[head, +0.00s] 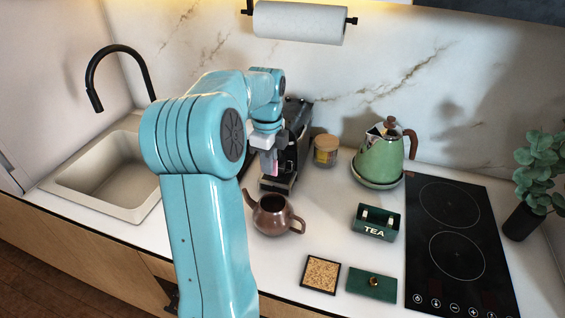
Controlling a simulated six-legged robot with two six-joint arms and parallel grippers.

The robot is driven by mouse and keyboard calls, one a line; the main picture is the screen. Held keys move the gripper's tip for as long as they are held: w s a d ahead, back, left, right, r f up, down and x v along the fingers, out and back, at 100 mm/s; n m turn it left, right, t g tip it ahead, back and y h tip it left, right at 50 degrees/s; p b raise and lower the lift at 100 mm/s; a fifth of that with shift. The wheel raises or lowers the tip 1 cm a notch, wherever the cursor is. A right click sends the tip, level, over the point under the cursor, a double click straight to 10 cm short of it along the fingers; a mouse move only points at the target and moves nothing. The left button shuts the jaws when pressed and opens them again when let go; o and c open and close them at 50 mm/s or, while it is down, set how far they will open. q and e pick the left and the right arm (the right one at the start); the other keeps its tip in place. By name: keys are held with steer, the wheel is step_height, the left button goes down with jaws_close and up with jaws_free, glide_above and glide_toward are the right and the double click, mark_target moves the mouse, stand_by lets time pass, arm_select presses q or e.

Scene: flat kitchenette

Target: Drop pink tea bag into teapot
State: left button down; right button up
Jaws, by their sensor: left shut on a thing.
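My left gripper (267,160) is shut on the pink tea bag (270,166). It holds the bag in the air behind and above the teapot, in front of the black coffee machine; my arm and fingers hide part of the bag. The brown teapot (272,222) stands on the counter with its top open, its spout to the left and its handle to the right. The green TEA box (375,230) stands open to the right, with light tea bags inside. My right gripper is not in view.
A black coffee machine (297,128) stands close behind my gripper. A green kettle (380,158), a jar (325,150), a cork coaster (321,275) and a green lid (372,284) are on the counter. The cooktop (455,240) is at right, the sink (115,175) at left.

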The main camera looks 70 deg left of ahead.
arm_select(q)
step_height(320, 180, down, 6)
steer(key=b, duration=0.4)
steer(key=shift+r+b, duration=0.1)
steer(key=shift+b, duration=0.25)
steer(key=c, duration=1.1)
jaws_free()
step_height(320, 180, up, 16)
steer(key=shift+r+p, duration=0.2)
steer(key=shift+p, duration=0.55)
